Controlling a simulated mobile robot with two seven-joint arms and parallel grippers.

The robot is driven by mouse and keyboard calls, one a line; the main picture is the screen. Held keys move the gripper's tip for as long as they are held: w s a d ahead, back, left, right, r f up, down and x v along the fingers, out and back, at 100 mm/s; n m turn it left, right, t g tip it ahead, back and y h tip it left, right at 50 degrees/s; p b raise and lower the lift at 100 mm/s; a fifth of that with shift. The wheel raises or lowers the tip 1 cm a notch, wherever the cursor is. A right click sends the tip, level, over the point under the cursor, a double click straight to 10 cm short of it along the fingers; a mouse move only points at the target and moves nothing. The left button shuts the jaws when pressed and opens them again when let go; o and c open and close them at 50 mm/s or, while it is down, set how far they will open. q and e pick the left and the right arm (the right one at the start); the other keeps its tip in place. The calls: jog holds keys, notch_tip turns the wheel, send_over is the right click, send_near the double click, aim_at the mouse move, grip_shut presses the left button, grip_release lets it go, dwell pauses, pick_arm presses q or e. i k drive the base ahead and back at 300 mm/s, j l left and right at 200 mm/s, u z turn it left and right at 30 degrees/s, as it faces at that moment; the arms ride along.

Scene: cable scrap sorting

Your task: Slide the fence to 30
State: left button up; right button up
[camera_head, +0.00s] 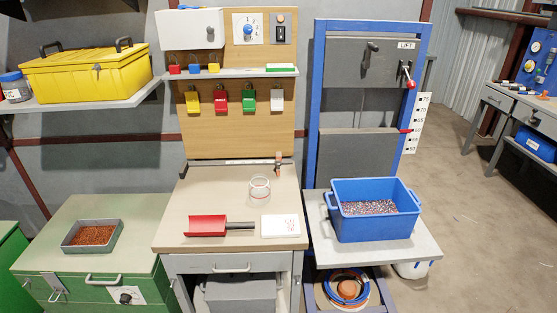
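No part is clearly labelled as the fence. A rail (225,162) runs along the back edge of the wooden bench top, with a small upright orange-brown and grey piece (278,161) near its right end; this may be the fence. Any marks on the rail are too small to read. A white scale board (415,122) with dark marks stands right of the blue lift frame (316,95), and a red pointer (405,131) reaches toward it. The scale's numbers are too small to read surely. Neither of my grippers is in view.
On the bench lie a glass jar (260,189), a red scoop (208,226) and a white card (281,226). A blue crate (375,224) of granules stands on the right shelf. Padlocks hang on the back board (232,135). The bench's left rear is clear.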

aim_at(277, 162)
jog(key=i+l, duration=0.6)
jog(key=i+l+u, duration=0.15)
jog(key=u, duration=0.35)
jog(key=i+l+u, duration=0.2)
jog(key=u, duration=0.25)
jog(key=i+l+u, duration=0.35)
jog(key=i+l, duration=0.1)
